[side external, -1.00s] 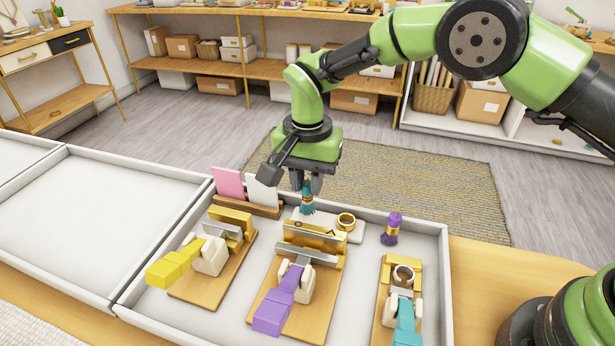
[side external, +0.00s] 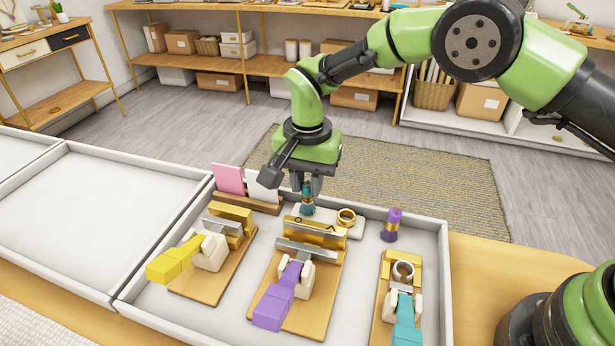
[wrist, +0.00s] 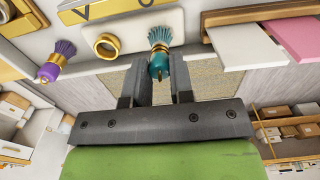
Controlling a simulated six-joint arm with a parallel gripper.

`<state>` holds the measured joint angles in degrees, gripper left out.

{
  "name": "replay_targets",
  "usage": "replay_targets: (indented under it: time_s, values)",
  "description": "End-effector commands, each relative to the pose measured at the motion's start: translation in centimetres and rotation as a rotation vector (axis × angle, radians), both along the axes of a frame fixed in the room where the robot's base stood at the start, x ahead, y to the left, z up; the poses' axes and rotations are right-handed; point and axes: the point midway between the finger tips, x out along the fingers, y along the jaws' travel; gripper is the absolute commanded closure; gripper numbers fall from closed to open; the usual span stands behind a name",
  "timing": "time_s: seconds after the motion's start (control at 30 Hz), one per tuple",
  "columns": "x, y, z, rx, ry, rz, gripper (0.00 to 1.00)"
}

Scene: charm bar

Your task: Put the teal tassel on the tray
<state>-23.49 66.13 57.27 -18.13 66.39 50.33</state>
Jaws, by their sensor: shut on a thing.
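The teal tassel (side external: 307,203) has a teal fringe, a gold band and a teal head. My gripper (side external: 307,186) is shut on its head and holds it upright, fringe down. The tassel (wrist: 159,48) also shows between the fingers of my gripper (wrist: 161,72) in the wrist view. A small white tray (side external: 355,231) lies below and beside it, with a gold ring (side external: 346,217) on it. The fringe is at the tray's end nearest the card holder. I cannot tell whether it touches the tray (wrist: 130,44).
A purple tassel (side external: 391,226) stands right of the small tray. A holder with pink (side external: 229,180) and white cards is close on the left. Clamps on wooden boards (side external: 318,310) fill the front. A large white-walled bin (side external: 443,260) surrounds these; the left compartment (side external: 95,230) is empty.

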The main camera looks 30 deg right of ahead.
Motion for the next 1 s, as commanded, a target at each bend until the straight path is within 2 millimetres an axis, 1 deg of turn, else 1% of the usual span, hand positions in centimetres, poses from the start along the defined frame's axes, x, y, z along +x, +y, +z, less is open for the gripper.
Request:
replay_targets:
  time_s: [0.9, 0.93, 0.97, 1.0]
  values:
    - [0.0, 0.01, -0.5, 0.0, 0.0, -0.001, 0.95]
    - [0.0, 0.01, -0.5, 0.0, 0.0, -0.001, 0.74]
    - [-0.01, 0.01, -0.5, 0.0, 0.0, -0.001, 0.67]
    - [-0.01, 0.01, -0.5, 0.0, 0.0, 0.0, 0.57]
